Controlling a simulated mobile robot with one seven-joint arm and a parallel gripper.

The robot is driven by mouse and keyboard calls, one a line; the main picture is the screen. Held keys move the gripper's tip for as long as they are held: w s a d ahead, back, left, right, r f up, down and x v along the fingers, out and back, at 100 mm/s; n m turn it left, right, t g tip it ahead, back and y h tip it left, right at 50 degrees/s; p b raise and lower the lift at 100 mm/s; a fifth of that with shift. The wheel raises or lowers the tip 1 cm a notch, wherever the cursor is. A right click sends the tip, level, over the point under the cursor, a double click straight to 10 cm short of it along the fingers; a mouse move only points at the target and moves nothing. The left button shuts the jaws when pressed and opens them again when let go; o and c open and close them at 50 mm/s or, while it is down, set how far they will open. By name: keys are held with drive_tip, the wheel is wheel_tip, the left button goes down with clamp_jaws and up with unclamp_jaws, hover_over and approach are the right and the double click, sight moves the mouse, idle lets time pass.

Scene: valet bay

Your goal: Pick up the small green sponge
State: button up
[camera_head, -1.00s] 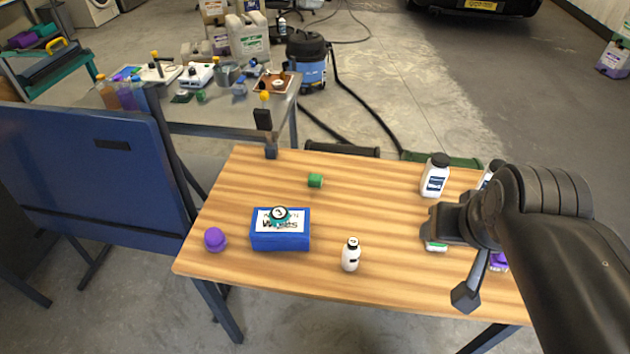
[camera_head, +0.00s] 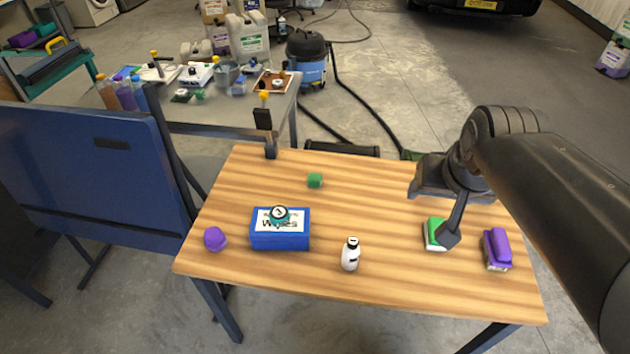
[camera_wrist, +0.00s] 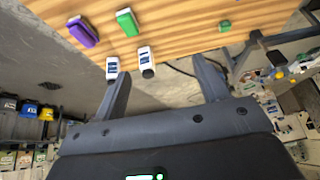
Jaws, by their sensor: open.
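Two white bottles (camera_wrist: 146,60) (camera_wrist: 112,68) show near my fingers. A green-and-white block (camera_head: 434,233), purple brush (camera_head: 497,249), small white bottle (camera_head: 350,254), blue wipes box (camera_head: 280,238) and purple knob-like piece (camera_head: 215,239) lie about. Table around the sponge is clear.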

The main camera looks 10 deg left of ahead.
drive_tip(key=w+a+f, duration=0.2)
drive_tip(key=w+a, duration=0.3)
drive_tip(key=w, duration=0.6)
drive_tip(key=g, duration=0.1)
hover_over(315, 177)
drive_tip(key=s, duration=0.3)
wheel_tip(315, 177, down, 28)
drive_tip(key=shift+w+f, duration=0.15)
drive_tip(key=shift+f, duration=0.05)
drive_tip(key=shift+w+x, duration=0.15)
drive_tip(key=shift+x, duration=1.35)
drive_tip(key=shift+w+x, duration=0.2)
drive_tip(key=shift+x, duration=1.25)
drive_tip(key=shift+r, duration=0.2)
drive_tip(key=shift+c, duration=0.5)
